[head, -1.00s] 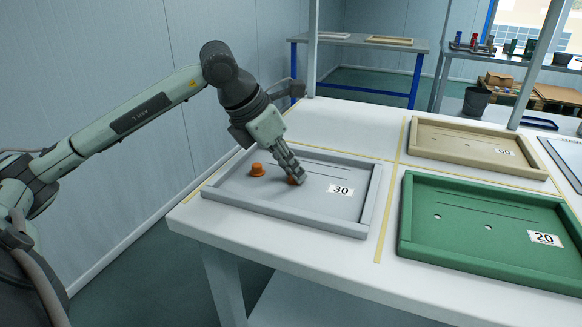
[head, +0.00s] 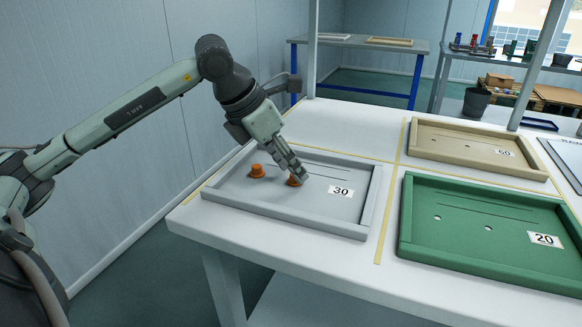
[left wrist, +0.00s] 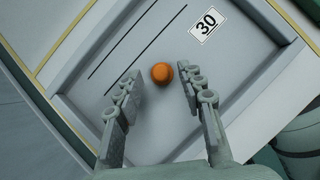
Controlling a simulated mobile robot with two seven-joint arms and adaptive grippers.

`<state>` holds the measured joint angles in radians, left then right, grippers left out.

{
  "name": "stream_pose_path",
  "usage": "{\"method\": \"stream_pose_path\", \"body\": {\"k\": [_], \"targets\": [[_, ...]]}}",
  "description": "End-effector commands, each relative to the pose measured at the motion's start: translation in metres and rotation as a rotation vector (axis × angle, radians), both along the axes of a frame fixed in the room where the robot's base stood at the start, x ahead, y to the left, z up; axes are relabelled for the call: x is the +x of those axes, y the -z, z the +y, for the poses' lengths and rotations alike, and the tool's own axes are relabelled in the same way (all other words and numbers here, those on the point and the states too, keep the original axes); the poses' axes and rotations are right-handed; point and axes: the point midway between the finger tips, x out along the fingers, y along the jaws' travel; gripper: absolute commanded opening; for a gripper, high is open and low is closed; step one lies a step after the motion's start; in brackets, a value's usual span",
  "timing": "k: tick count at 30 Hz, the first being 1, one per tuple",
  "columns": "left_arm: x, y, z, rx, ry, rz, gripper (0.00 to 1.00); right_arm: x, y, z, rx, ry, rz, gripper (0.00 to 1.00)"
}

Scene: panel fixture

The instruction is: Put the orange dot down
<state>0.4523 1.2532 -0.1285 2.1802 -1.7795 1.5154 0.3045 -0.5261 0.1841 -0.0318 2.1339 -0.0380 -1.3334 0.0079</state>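One orange dot (head: 293,181), a short peg-like piece, sits on the grey panel marked 30 (head: 230,197). My left gripper (head: 300,176) is right by it and partly covers it in the head view. In the left wrist view this orange dot (left wrist: 162,73) lies just beyond and between the two fingertips (left wrist: 157,75), with space on both sides. The fingers are apart and hold nothing. A second orange dot (head: 257,170) sits on the same panel to the left. My right gripper is not in view.
The grey panel has a raised rim and a 30 label (head: 341,191). A green panel marked 20 (head: 480,262) and a beige panel marked 60 (head: 470,152) lie to the right on the white table (head: 340,112). Yellow tape lines run between them.

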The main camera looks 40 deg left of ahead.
Motion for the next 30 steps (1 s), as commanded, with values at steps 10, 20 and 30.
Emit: {"method": "stream_pose_path", "body": {"k": [10,20,30], "targets": [[-0.034,-0.064,0.014,0.004,-0.003,-0.004,0.39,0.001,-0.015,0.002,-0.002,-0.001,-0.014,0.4],[-0.051,-0.094,0.019,0.001,0.0,0.0,0.39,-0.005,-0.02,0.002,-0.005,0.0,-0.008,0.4],[-0.051,-0.094,0.019,0.0,0.001,0.0,0.39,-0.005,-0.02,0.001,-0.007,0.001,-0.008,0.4]]}}
